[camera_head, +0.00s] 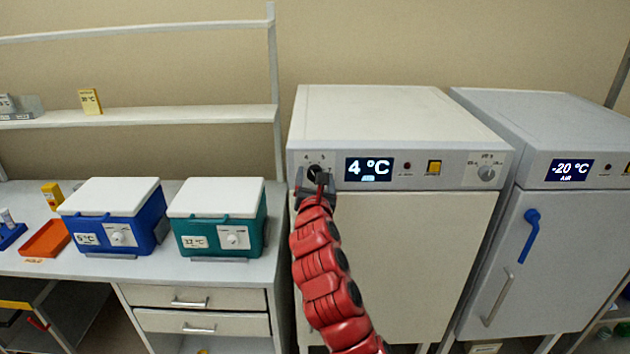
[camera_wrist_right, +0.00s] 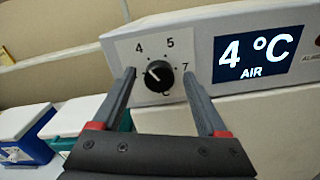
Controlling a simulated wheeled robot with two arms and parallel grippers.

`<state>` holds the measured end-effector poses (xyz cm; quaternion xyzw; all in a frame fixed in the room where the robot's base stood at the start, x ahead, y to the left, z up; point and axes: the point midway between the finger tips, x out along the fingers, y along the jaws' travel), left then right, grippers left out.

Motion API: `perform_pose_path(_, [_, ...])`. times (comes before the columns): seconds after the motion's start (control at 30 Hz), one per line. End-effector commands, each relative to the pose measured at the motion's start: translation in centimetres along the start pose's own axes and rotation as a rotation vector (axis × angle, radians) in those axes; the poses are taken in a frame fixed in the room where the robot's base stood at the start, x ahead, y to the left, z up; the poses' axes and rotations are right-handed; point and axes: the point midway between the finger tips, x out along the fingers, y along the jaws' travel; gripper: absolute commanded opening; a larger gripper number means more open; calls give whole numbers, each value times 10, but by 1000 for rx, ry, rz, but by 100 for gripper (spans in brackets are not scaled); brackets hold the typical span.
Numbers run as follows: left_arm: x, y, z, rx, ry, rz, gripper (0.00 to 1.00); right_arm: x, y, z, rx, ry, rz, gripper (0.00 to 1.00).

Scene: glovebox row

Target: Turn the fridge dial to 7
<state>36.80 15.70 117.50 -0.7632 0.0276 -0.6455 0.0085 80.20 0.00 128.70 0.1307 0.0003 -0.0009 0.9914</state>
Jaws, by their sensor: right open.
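The fridge (camera_head: 400,250) is a white cabinet with a grey panel whose display (camera_head: 369,169) reads 4 °C. Its black dial (camera_wrist_right: 159,76) sits left of the display on a white plate with the numbers 4, 5 and 7 legible. The dial's white mark points to the upper left, toward the 4. My right gripper (camera_wrist_right: 165,85) is open, with one finger on each side of the dial; I cannot tell if they touch it. In the head view the right gripper (camera_head: 316,185) partly covers the dial. My left gripper is not in view.
A -20 °C freezer (camera_head: 540,270) with a blue handle stands to the right. A blue box (camera_head: 112,215) and a teal box (camera_head: 218,218) with white lids stand on the bench at left. A second knob (camera_head: 486,173) is at the fridge panel's right end.

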Motion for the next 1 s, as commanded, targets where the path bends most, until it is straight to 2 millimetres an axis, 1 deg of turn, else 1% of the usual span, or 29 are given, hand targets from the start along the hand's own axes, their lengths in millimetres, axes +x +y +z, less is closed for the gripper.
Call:
perform_pose_path(0.27, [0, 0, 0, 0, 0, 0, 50, 1, 0, 0, 0, 0, 1, 76])
perform_pose_path(0.4, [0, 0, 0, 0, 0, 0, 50, 1, 0, 0, 0, 0, 1, 51])
perform_pose_path(0.57, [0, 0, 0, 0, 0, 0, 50, 1, 0, 0, 0, 0, 1, 22])
perform_pose_path(0.6, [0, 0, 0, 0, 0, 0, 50, 1, 0, 0, 0, 0, 1, 15])
perform_pose_path(0.67, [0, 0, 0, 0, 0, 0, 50, 1, 0, 0, 0, 0, 1, 4])
perform_pose_path(0.7, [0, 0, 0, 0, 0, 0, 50, 1, 0, 0, 0, 0, 1, 0])
perform_pose_path(1.0, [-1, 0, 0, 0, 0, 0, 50, 1, 0, 0, 26, 0, 1, 0])
